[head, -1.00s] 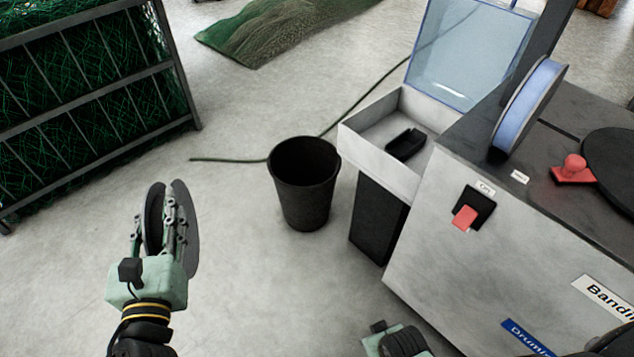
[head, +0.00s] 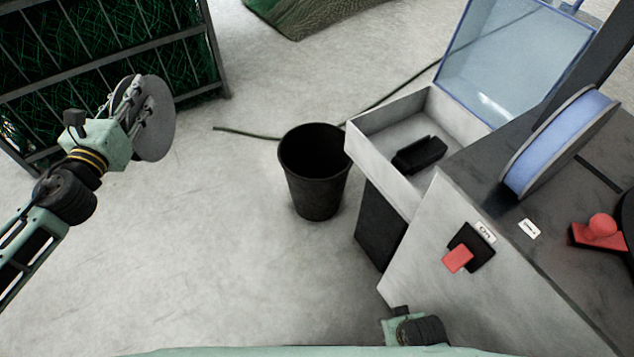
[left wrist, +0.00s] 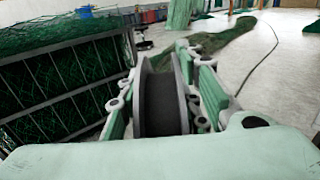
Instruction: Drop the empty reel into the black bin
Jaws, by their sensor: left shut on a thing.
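The empty reel, grey with a dark core, is held in my left gripper (head: 137,108) at the left of the head view; the reel's near flange (head: 157,122) faces right. In the left wrist view the reel (left wrist: 160,105) sits between the two fingers, which are shut on it. The black bin (head: 314,172) stands upright on the floor in the middle of the head view, to the right of the reel and well apart from it. Its visible inside looks dark and empty. My right gripper (head: 412,328) shows only in part at the bottom edge; its fingers cannot be made out.
A grey machine (head: 450,270) with an open tray (head: 375,125), a clear lid and a blue-wound reel (head: 560,145) stands right of the bin. A barred cage of green net (head: 100,45) is at the upper left. A dark rope (head: 245,133) lies behind the bin. Floor left of the bin is clear.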

